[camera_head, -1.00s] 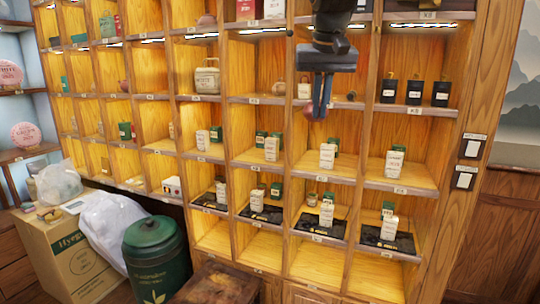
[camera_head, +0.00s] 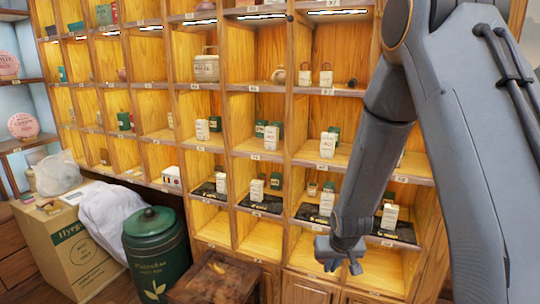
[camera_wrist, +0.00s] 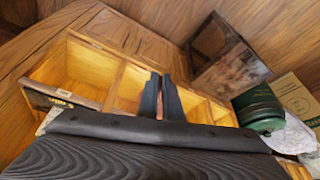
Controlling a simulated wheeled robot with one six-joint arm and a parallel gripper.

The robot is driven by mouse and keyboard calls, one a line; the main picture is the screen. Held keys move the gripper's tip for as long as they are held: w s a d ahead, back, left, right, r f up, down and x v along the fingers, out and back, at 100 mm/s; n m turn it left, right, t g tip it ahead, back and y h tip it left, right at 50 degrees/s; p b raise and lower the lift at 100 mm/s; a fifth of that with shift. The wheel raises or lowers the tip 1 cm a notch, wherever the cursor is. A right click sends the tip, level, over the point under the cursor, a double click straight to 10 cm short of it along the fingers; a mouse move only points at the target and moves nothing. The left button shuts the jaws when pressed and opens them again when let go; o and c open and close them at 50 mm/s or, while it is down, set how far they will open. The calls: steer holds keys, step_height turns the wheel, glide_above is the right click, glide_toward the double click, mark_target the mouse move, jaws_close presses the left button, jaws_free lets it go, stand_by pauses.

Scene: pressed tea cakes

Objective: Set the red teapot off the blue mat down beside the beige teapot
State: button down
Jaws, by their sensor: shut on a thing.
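My gripper (camera_head: 340,264) hangs low in front of the bottom shelf row in the head view, its fingertips small and partly unclear. In the wrist view my gripper (camera_wrist: 161,82) has its two dark fingers close together. A small patch of a red thing (camera_wrist: 159,107) shows between them, probably the red teapot; the rest of it is hidden. A small round beige pot (camera_head: 278,75) stands in an upper compartment, perhaps the beige teapot. I cannot make out a blue mat.
A wooden shelf wall (camera_head: 248,150) with several compartments holds small boxes and jars. Black mats (camera_head: 259,204) lie on a lower row. A green canister (camera_head: 157,252), a dark wooden box (camera_head: 214,278) and a carton (camera_head: 75,250) stand in front. The bottom compartments look empty.

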steer(key=s+d+f, duration=0.1)
steer(key=s+f, duration=0.5)
steer(key=shift+s+d+f, duration=0.15)
steer(key=shift+d+f, duration=0.05)
stand_by(0.4)
